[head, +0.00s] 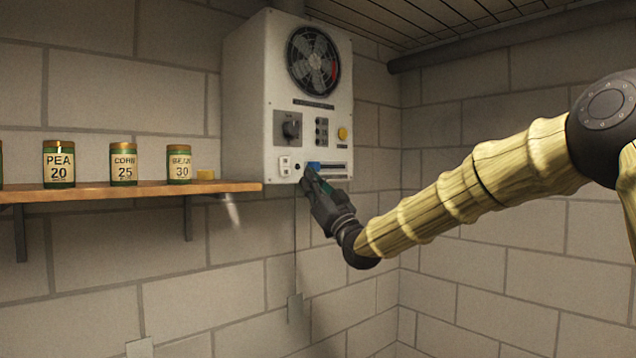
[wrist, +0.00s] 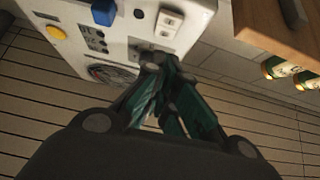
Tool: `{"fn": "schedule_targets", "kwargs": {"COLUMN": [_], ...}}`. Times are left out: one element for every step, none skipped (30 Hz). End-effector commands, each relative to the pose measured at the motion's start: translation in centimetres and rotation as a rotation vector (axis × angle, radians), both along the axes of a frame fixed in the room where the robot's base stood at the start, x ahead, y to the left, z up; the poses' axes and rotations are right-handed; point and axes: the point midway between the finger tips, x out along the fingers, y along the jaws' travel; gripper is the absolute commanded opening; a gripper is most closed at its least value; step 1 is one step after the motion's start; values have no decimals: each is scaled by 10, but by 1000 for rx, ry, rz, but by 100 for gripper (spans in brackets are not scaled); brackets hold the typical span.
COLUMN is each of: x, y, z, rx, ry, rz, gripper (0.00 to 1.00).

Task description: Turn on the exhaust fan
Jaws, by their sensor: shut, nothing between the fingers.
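A white control box (head: 251,95) on the wall carries the exhaust fan (head: 313,60) behind a round dark grille. Below the fan are a dark rotary switch (head: 290,128), a block of small black switches (head: 321,131), a yellow button (head: 342,133) and a blue slider knob (head: 314,165). My gripper (head: 309,176) is shut and empty at the box's lower front, overlapping the slider area. In the wrist view its teal fingers (wrist: 156,64) cover part of the panel around the rotary switch. The blue knob (wrist: 103,12) lies beyond them; contact cannot be told.
A white outlet (head: 285,165) and a small black button (head: 298,166) sit at the box's lower left. A wooden shelf (head: 100,191) with several green seed tins stands left of the box. A cable hangs below the box. The wall to the right is bare.

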Motion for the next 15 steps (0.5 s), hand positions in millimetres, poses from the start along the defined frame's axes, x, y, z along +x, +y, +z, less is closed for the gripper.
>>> {"fn": "schedule_targets", "kwargs": {"x": [5, 8, 11, 14, 17, 20, 23, 26, 30, 32, 34, 38, 40, 42, 44], "y": [4, 6, 9, 11, 13, 15, 17, 19, 22, 24, 26, 28, 30, 31, 32], "z": [9, 12, 15, 18, 20, 24, 27, 24, 23, 22, 22, 21, 20, 20, 20], "rx": [0, 0, 0, 0, 0, 1, 0, -1, 0, 0, 0, 0, 0, -1, 0], "ry": [0, -1, -1, 0, 0, -1, 0, 2, 2, 1, 1, 1, 1, 1, 0], "rz": [1, 1, 1, 1, 1, 0, 0, 1, 0, 1, 1, 1, 1, 0, -1], "gripper": [0, 0, 0, 0, 0, 0, 0, 0, 0, 0, 0, 0, 0, 0, 0]}}
